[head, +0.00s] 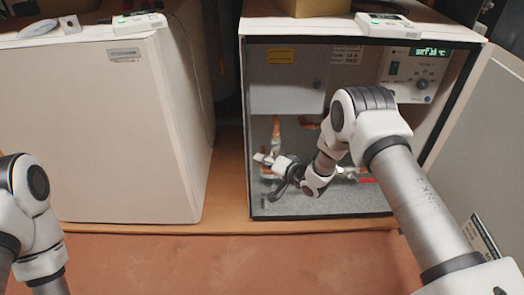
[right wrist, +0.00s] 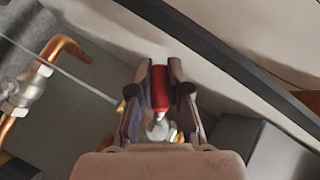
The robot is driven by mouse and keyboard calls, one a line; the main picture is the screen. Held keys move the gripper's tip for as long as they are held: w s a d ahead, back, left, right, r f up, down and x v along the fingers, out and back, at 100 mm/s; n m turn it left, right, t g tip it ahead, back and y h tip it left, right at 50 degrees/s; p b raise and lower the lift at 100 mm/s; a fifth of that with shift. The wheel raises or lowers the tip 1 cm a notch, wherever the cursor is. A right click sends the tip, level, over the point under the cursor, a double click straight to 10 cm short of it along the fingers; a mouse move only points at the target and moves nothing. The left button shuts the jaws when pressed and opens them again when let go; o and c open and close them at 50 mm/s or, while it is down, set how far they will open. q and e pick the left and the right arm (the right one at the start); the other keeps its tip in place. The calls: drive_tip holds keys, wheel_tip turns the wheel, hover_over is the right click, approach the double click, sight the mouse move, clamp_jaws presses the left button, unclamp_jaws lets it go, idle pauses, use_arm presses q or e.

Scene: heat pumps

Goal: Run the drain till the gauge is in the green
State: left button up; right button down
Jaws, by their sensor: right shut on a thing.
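My right gripper (head: 278,172) reaches into the open heat pump cabinet (head: 262,120), low and to the left. In the right wrist view the right gripper (right wrist: 160,74) is shut on a red valve handle (right wrist: 160,90), one finger on each side. A metal valve body (right wrist: 158,128) shows below the handle, partly hidden by the gripper. In the head view the gripper hides the held handle. I cannot make out the gauge in either view. My left arm is at the left edge of the head view; its gripper is out of frame.
A copper pipe with a metal fitting (right wrist: 28,90) is left of the gripper in the right wrist view. The cabinet door (head: 490,150) stands open at the right. A control panel with a lit display (head: 432,52) is at upper right. A closed white unit (head: 110,130) stands left.

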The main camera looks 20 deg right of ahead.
drive_tip(key=shift+d+f+n+g+h+p, duration=0.15)
drive_tip(key=shift+f+n+g+h+p, duration=0.15)
drive_tip(key=shift+p, duration=0.2)
drive_tip(key=shift+s, duration=0.1)
drive_tip(key=c, duration=1.1)
unclamp_jaws()
drive_tip(key=v, duration=1.2)
